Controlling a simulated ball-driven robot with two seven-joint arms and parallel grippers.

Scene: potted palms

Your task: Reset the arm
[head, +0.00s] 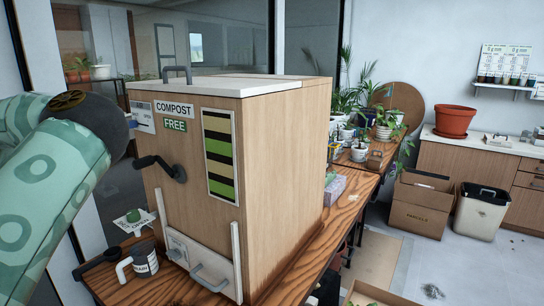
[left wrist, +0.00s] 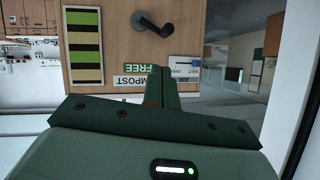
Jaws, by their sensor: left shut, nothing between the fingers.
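My left arm comes in from the left edge of the head view, beside the wooden compost box (head: 285,150); its gripper is out of that view. In the left wrist view my left gripper (left wrist: 163,88) is shut with nothing between its fingers. It points toward the compost box, which shows upside down there (left wrist: 115,45) with its crank (left wrist: 153,22) and signs. I cannot tell how far the fingertips are from the box. My right gripper is not in view.
The compost box stands on a wooden table (head: 312,240) with a dark mug (head: 145,262) at its front. Potted plants (head: 362,130) stand behind it. A cardboard box (head: 420,205) and a pale bin (head: 480,212) stand on the floor at right. A window wall is behind at left.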

